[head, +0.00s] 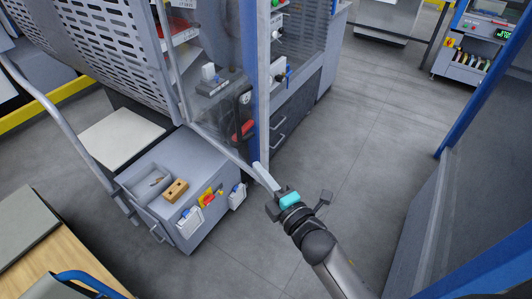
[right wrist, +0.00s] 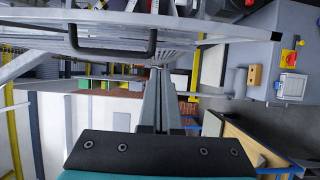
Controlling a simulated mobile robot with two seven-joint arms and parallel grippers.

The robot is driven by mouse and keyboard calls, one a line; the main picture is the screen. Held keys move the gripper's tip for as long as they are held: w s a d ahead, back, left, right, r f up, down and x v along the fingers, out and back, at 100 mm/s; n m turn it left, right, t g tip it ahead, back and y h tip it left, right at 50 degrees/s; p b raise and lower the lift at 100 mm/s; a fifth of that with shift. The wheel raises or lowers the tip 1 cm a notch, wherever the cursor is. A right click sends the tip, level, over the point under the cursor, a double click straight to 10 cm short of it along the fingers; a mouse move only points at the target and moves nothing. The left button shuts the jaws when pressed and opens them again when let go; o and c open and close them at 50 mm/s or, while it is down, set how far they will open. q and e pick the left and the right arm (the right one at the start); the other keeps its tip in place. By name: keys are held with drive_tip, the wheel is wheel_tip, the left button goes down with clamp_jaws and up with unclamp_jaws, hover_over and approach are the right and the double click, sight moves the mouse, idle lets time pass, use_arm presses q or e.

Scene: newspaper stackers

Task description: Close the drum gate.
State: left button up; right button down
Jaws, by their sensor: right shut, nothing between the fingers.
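A grey perforated curved panel (head: 95,45), which looks like the drum gate, fills the upper left of the head view. In the right wrist view a perforated grey gate (right wrist: 205,35) spans the top, with a black bar handle (right wrist: 112,50) on its near edge. I cannot tell how far open it stands. My right gripper (head: 259,168) is shut and empty, its fingertips near the foot of a grey and blue post in the head view. In the right wrist view its fingers (right wrist: 158,75) point toward the gate, below and right of the handle. My left gripper is not in view.
A grey cabinet (head: 205,232) with a wooden block (head: 175,190) on top stands left of my right arm. A curved tube rail (head: 50,110) runs beside it. A wooden table (head: 60,262) is at lower left. Open floor (head: 350,130) lies to the right, bounded by a blue-edged panel (head: 450,195).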

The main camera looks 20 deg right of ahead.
sight(267, 155)
drive_tip(key=shift+w+d+p, duration=0.15)
drive_tip(key=shift+w+d, duration=0.3)
drive_tip(key=shift+w, duration=0.35)
drive_tip(key=shift+w+d+p, duration=0.15)
drive_tip(key=shift+w+d, duration=0.35)
drive_tip(key=shift+w, duration=0.35)
drive_tip(key=shift+w+d+p, duration=0.15)
drive_tip(key=shift+w+d, duration=0.3)
drive_tip(key=shift+w, duration=0.35)
drive_tip(key=shift+d, duration=0.2)
